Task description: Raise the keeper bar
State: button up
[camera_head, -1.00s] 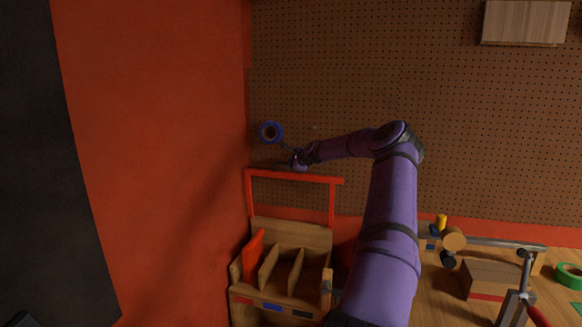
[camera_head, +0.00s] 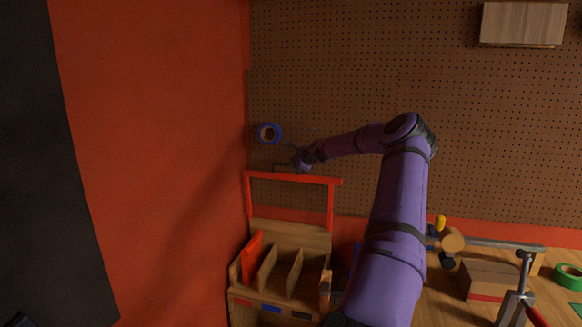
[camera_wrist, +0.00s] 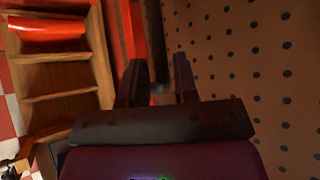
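The red keeper bar (camera_head: 292,178) runs across the top of a red upright frame over a wooden rack. In the wrist view, red bars (camera_wrist: 130,30) show just left of my fingers. My gripper (camera_head: 301,161) is just above the bar's middle in the head view, close to the pegboard. In the wrist view my gripper's (camera_wrist: 157,62) two dark fingers stand apart. A dark rod (camera_wrist: 155,35) shows beyond and between them. I cannot tell whether the fingers touch it or the bar.
The wooden rack (camera_head: 290,229) with dividers and a red piece (camera_head: 252,250) stands below. A blue ring (camera_head: 270,133) is at the pegboard (camera_head: 350,90), up left of my gripper. A red wall (camera_head: 160,150) borders the left. A bench with a clamp and green tape (camera_head: 569,277) lies right.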

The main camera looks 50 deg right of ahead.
jog(key=v, duration=0.7)
dwell(0.5)
